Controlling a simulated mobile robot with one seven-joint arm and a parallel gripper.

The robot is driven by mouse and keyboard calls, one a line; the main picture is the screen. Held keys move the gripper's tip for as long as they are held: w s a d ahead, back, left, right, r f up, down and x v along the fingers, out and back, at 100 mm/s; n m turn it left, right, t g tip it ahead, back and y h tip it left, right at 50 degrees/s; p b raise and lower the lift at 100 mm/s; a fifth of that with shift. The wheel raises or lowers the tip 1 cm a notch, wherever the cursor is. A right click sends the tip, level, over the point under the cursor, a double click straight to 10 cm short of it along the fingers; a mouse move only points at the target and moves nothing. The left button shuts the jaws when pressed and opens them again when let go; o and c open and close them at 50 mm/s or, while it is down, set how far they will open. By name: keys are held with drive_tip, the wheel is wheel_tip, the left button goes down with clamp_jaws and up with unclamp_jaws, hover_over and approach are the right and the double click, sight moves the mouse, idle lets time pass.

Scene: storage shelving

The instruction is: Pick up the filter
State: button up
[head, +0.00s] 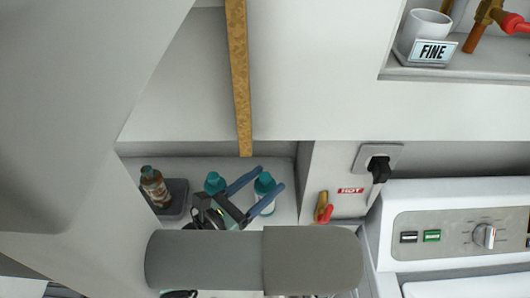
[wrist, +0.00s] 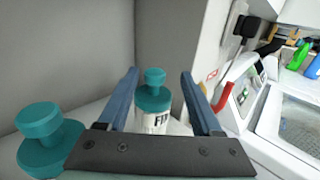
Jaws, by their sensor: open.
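A white bottle with a teal top and cap, its label starting with what looks like "FI", stands upright in the wrist view (wrist: 153,108); I take it as the filter. In the head view it shows in the alcove (head: 264,188), partly behind my fingers. My gripper (head: 271,178) is open with blue fingers, which also show in the wrist view (wrist: 160,74). The bottle appears between the fingers, with gaps on both sides; I cannot tell its exact depth. My gripper's palm hides its lower part.
A second teal-capped bottle (wrist: 45,140) stands close on the left, also seen in the head view (head: 214,183). A brown bottle (head: 154,187) sits in a grey tray (head: 178,197) further left. Alcove walls enclose the bottles; a red-handled valve (head: 324,210) and washer (head: 450,235) are right.

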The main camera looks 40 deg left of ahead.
sight(269, 174)
drive_tip(key=w, duration=0.4)
drive_tip(key=shift+w, duration=0.35)
drive_tip(key=shift+r, duration=0.1)
drive_tip(key=shift+s, duration=0.1)
drive_tip(key=shift+c, duration=0.2)
clamp_jaws()
idle(0.7)
